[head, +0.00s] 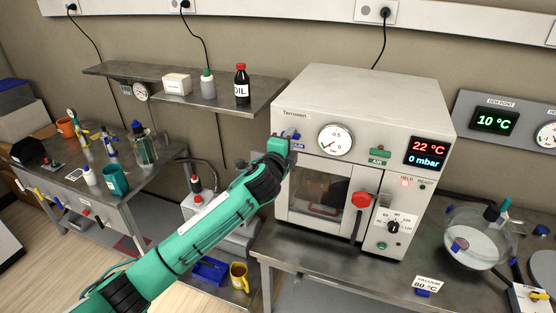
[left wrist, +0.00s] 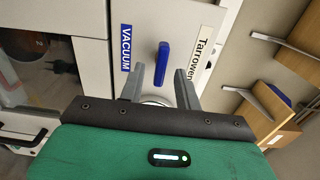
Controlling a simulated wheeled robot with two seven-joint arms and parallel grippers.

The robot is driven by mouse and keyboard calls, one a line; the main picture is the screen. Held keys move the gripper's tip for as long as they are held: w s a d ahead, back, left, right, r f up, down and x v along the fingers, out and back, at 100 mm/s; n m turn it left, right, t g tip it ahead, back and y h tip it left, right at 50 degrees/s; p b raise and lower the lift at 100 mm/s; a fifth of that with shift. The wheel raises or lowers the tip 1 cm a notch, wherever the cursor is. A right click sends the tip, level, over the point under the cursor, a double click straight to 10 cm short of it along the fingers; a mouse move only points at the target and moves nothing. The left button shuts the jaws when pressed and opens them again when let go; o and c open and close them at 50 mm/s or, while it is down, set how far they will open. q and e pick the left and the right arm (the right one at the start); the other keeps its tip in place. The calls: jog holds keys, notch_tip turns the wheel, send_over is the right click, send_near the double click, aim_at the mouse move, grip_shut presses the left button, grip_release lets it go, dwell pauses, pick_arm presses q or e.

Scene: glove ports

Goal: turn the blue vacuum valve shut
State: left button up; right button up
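The blue vacuum valve (left wrist: 162,64) is a lever handle on the front panel of the white vacuum oven (head: 365,95). In the left wrist view it stands between a blue VACUUM label (left wrist: 126,48) and a white Tarrowen label. My left gripper (left wrist: 160,78) is open, with one grey finger on each side of the handle's lower end and visible gaps to it. In the head view the left gripper (head: 288,146) is at the oven's upper left front corner and partly covers the valve area. My right gripper is not in view.
The oven has a pressure gauge (head: 335,140), a red-knobbed door handle (head: 360,201) and a display reading 22 °C and 0 mbar (head: 426,153). A wall shelf (head: 215,102) with an oil bottle (head: 241,85) is to the left. A glass bowl (head: 474,238) stands to the right.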

pick_arm(q)
jog(key=b+v, duration=0.3)
jog(key=v, duration=0.9)
jog(key=shift+b, duration=0.4)
jog(key=shift+s, duration=0.1)
